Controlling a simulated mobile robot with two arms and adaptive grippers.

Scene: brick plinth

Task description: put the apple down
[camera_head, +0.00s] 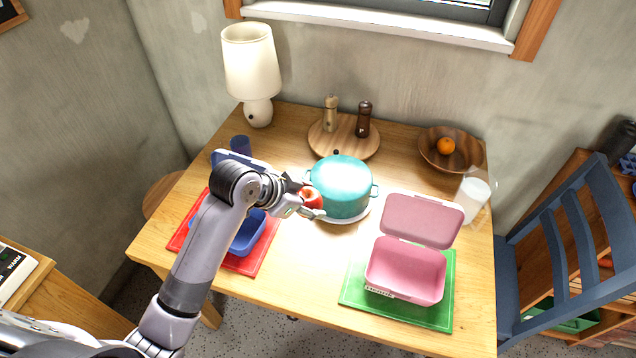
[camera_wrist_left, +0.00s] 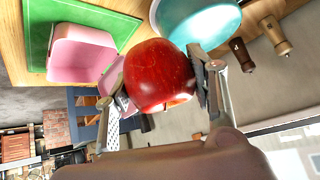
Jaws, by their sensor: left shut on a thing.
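A red apple (camera_head: 312,197) is held between the fingers of my left gripper (camera_head: 305,200), just left of the teal pot. In the left wrist view the apple (camera_wrist_left: 158,75) fills the space between the two fingers of the gripper (camera_wrist_left: 165,85). The gripper is shut on it. In the head view the gripper and arm hide part of the apple and part of the blue lunch box (camera_head: 248,236). My right gripper is in neither view.
A teal pot (camera_head: 341,187) stands beside the apple. A pink open lunch box (camera_head: 405,270) sits on a green mat (camera_head: 437,316), the blue box on a red mat (camera_head: 262,254). A wooden bowl (camera_head: 430,155) holds an orange. The table's front middle is clear.

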